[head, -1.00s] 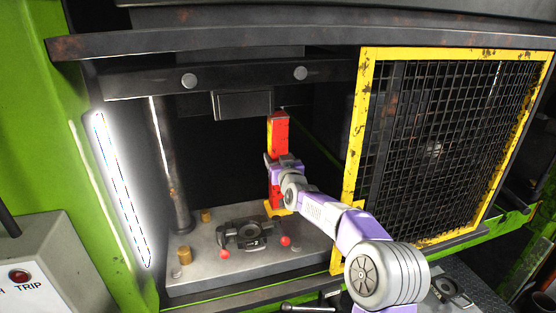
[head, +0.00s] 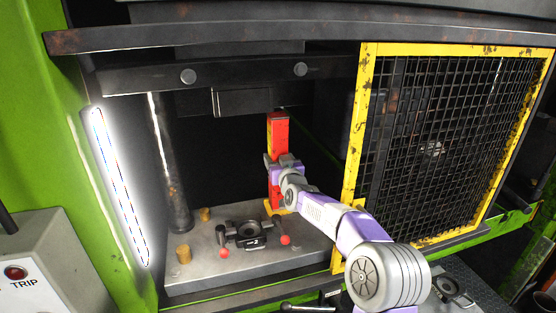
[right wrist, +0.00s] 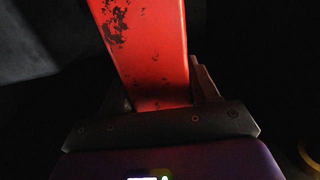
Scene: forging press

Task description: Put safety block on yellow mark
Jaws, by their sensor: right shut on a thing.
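The safety block (head: 279,134) is a tall red post with a yellow stripe down its left side. It stands upright at the back right of the press bed (head: 205,267). My right gripper (head: 279,170) is shut on it around its middle. In the right wrist view the scuffed red block (right wrist: 148,50) rises from between the jaws of my right gripper (right wrist: 160,112). A small patch of the yellow mark (head: 291,206) shows at the foot of the block. I cannot tell whether the base touches the bed. My left gripper is not in view.
A dark die (head: 249,235) with red-knobbed handles sits mid-bed. Two brass posts (head: 184,255) stand at the left. The press ram (head: 245,101) hangs above. A yellow-framed mesh guard (head: 364,150) is at the right, close to my arm.

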